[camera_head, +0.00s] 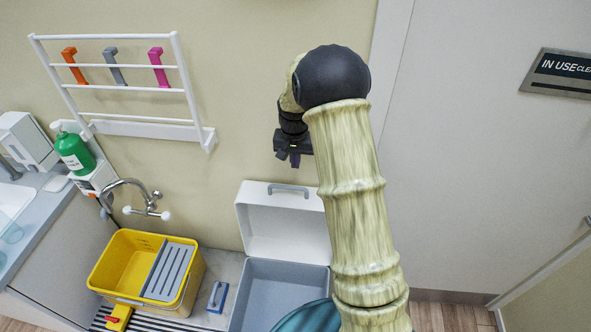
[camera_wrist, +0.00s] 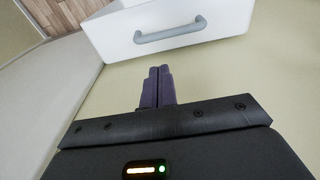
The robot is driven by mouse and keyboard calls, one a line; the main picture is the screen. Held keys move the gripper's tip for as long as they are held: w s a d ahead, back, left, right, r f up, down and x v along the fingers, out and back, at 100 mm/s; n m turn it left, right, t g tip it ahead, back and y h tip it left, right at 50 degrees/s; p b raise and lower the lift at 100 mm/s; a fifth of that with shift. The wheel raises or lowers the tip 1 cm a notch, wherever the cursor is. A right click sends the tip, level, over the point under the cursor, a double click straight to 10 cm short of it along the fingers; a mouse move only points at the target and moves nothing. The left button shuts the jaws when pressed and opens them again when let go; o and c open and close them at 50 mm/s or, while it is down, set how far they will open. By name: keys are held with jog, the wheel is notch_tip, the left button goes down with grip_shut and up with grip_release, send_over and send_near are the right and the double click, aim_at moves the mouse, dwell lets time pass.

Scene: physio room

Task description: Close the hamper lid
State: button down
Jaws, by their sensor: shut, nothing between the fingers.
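In the wrist view my gripper's dark fingers (camera_wrist: 158,75) are together and empty.
A yellow bucket (camera_head: 103,268) with a grey wringer stands left of the hamper. A small blue-and-white item (camera_head: 217,297) lies between them. A wall tap (camera_head: 150,207) and a white rack (camera_head: 190,108) are at left. A door (camera_head: 470,150) is at right.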

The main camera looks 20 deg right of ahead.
jog(key=f+p, duration=0.1)
jog(key=f, duration=0.2)
jog(key=f+p, duration=0.1)
jog(key=f, duration=0.2)
jog(key=f+p, duration=0.1)
jog(key=f, duration=0.2)
jog(key=shift+w+d+f, duration=0.1)
jog(key=shift+w+d, duration=0.05)
jog(key=shift+w, duration=0.25)
jog(key=shift+f, duration=0.1)
